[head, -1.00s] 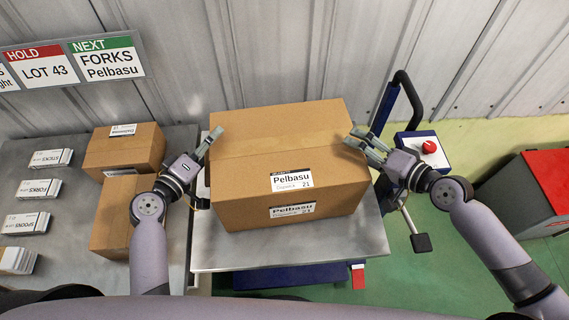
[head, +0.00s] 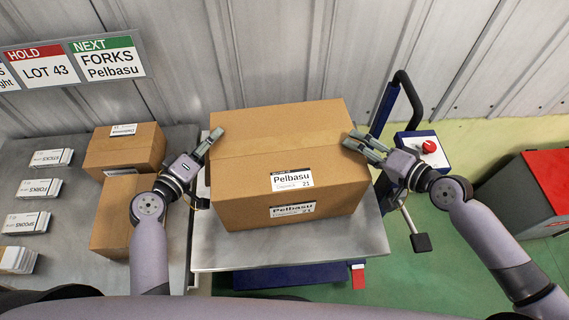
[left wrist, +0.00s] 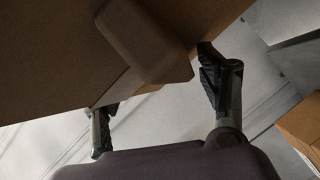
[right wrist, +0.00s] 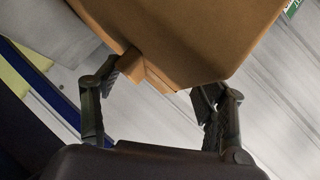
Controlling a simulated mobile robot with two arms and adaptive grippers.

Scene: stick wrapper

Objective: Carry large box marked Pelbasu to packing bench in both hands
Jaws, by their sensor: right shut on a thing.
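The large brown box marked Pelbasu (head: 285,165) sits flat on a grey metal platform (head: 300,252), label side towards me. My left gripper (head: 211,143) is at the box's left side. In the left wrist view its fingers (left wrist: 155,90) stand on either side of a brown block projecting from the box (left wrist: 145,40); I cannot tell whether they press it. My right gripper (head: 360,145) is at the right side, shut on a similar projecting block, seen in the right wrist view (right wrist: 140,68). I cannot tell which surface is the packing bench.
A grey bench (head: 75,240) on the left holds two smaller brown boxes (head: 125,150) and several white packets (head: 40,188). A blue post (head: 383,105) and red-button box (head: 424,148) stand right of the platform. A red-topped grey cabinet (head: 530,190) is far right. A wall is behind.

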